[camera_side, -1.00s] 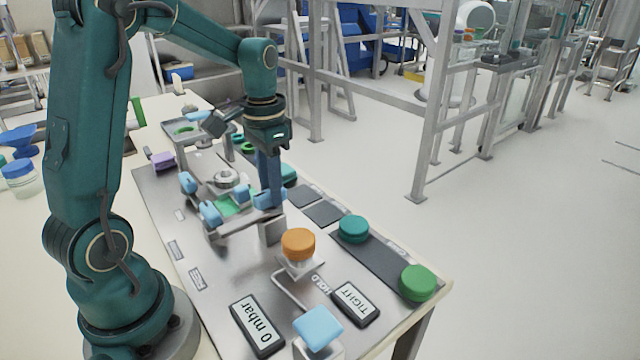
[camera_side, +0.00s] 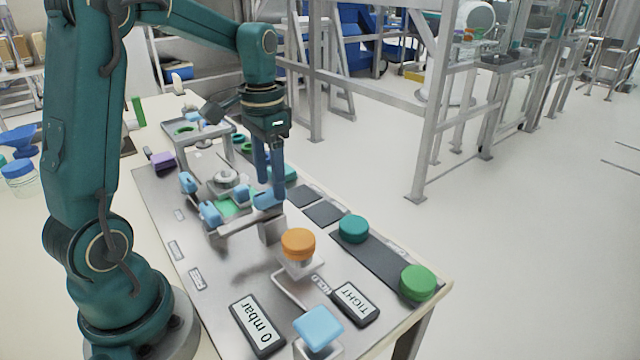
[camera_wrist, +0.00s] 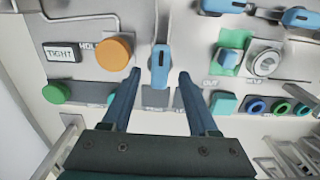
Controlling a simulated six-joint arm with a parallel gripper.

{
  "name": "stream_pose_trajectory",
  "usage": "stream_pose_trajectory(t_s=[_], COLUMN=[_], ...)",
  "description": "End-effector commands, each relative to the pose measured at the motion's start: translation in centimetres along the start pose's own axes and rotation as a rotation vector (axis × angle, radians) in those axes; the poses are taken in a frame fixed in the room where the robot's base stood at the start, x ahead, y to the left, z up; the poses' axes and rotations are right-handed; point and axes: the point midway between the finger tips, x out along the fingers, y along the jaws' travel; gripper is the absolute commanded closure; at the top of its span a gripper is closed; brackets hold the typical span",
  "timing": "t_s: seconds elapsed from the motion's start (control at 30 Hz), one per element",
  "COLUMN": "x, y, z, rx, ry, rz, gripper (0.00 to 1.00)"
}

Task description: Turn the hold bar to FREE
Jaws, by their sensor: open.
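A light blue bar handle (camera_wrist: 160,58) on a grey mount stands beside the orange knob, lengthwise up the wrist view; I take it for the hold bar. In the side view a blue handle (camera_side: 267,200) sits under my fingers at the near end of the clamp frame. My gripper (camera_wrist: 160,76) is open and empty, with one fingertip on each side of the bar in the wrist view. In the side view my gripper (camera_side: 268,186) points down just above the handle. Whether the fingers touch it cannot be told. A HOLD label (camera_wrist: 88,45) lies by the orange knob.
The orange knob (camera_side: 298,243) stands close in front of my gripper. A display (camera_side: 355,304) reads TIGHT and another (camera_side: 257,325) reads 0 mbar. Teal (camera_side: 353,229) and green (camera_side: 418,282) caps sit along the right edge. Other blue clamp handles (camera_side: 209,213) stand at left.

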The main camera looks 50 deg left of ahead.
Motion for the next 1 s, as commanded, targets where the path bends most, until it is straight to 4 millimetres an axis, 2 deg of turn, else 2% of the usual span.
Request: stream_pose_trajectory(t_s=[0.1,0.23,0.67,0.83,1.0], x=[-1.7,-2.9,-3.5,-5.9,-7.8], y=[0.0,0.0,0.3,2.6,6.3], z=[-0.1,-0.1,-0.1,0.4,2.9], rx=[0.000,0.001,0.013,0.084,0.149], ry=[0.004,0.003,0.009,0.085,0.201], rz=[-0.002,-0.002,-0.004,-0.036,-0.067], gripper=[0.40,0.40,0.40,0.40,0.40])
